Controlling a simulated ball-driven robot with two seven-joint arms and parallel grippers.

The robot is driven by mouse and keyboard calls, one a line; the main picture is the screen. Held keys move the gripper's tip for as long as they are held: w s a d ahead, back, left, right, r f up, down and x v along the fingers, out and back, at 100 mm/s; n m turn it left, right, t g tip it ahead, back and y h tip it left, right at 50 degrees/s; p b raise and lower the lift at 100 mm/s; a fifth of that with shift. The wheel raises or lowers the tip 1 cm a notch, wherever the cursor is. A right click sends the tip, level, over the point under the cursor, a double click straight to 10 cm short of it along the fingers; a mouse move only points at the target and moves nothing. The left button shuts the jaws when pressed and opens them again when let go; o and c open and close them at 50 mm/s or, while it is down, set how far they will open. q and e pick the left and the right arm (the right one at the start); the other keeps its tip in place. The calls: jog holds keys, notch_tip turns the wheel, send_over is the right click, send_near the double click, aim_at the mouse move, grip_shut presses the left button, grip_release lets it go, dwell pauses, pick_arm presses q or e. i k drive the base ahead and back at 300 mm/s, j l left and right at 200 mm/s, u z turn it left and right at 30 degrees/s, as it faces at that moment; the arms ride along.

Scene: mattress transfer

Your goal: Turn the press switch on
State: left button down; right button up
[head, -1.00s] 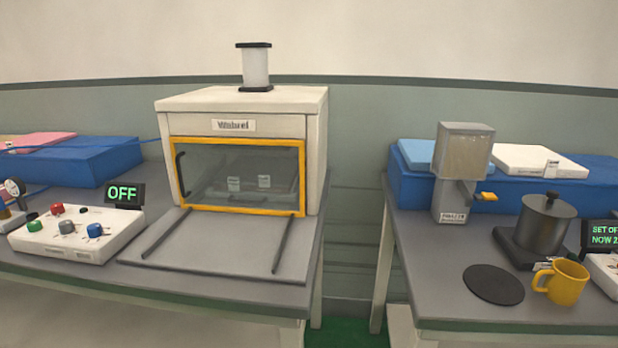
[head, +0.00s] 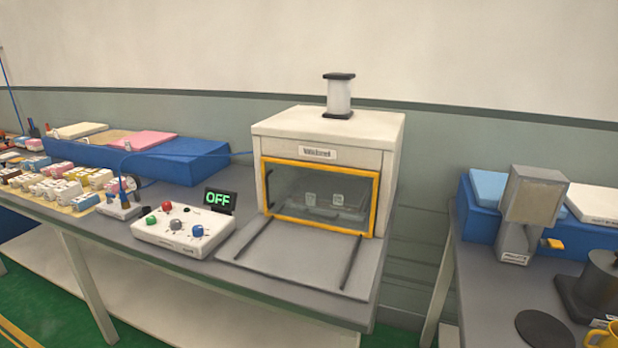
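A small black display (head: 219,200) behind the box reads OFF in green. The press (head: 325,150) is a white cabinet with a yellow-framed glass door (head: 320,198), closed, and a cylinder on top. Neither of my grippers shows in the head view.
Left of the box stand a small gauge unit (head: 120,208), many small coloured blocks (head: 60,187) and a blue slab (head: 160,160). A gap separates this bench (head: 290,298) from the right table (head: 480,300), which holds a dispenser (head: 530,210), a pot (head: 600,285) and a yellow mug (head: 603,336).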

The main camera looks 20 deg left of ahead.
aim_at(166, 206)
jog(key=u, duration=1.25)
